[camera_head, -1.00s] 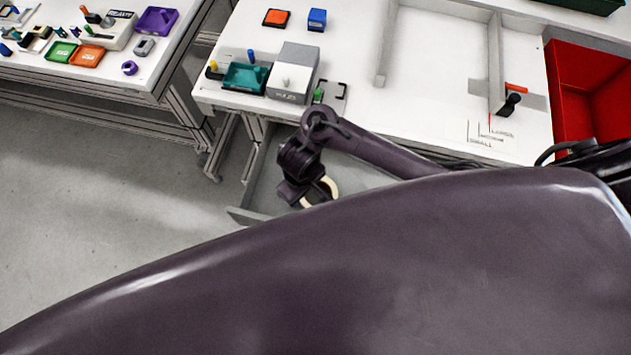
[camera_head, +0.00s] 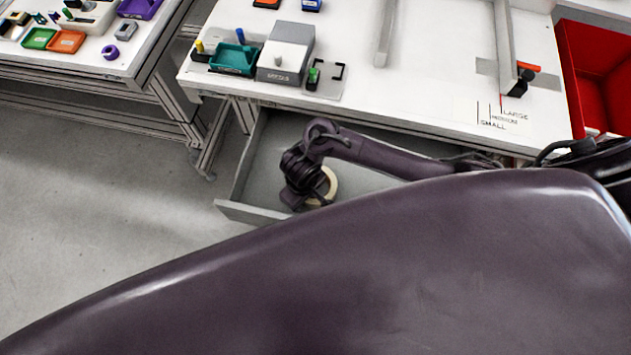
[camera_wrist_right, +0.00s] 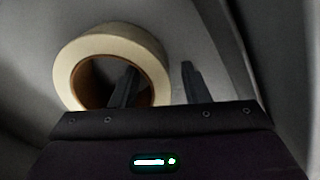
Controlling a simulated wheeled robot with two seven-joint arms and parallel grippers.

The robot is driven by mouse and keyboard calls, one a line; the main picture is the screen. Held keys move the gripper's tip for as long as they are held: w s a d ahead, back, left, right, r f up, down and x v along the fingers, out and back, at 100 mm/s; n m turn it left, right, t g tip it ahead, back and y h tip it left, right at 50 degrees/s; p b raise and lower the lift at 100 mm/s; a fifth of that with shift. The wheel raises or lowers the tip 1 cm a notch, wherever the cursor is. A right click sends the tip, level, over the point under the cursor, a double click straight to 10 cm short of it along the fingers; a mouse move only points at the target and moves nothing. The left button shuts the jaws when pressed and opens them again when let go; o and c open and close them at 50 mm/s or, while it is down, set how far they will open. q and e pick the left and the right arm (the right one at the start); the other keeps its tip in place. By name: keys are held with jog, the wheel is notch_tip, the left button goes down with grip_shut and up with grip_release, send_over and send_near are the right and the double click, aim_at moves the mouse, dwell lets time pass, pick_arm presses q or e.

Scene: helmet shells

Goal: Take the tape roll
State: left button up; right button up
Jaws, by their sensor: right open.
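The tape roll (camera_head: 331,184), a cream ring with a brown core, is inside the open grey drawer (camera_head: 252,212) under the white table. My right gripper (camera_head: 318,198) points down at it and partly covers it in the head view. In the right wrist view the roll (camera_wrist_right: 92,45) is at the left. My right gripper (camera_wrist_right: 158,82) is open; its left finger overlaps the roll's hole and its right finger is outside the ring, so the roll's right wall lies between them in the picture. The fingers' depth relative to the roll is unclear. My left gripper is not in view.
The drawer walls stand close around my right gripper. The white table (camera_head: 420,95) above holds a grey box (camera_head: 286,50), a teal tray (camera_head: 234,58) and a fixture. A red bin (camera_head: 600,75) is at the right, and another table with parts is at the upper left.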

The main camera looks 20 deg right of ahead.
jog(key=shift+c, duration=0.5)
grip_shut()
jog(key=shift+r, duration=0.15)
notch_tip(320, 180, up, 20)
jog(key=p, duration=1.6)
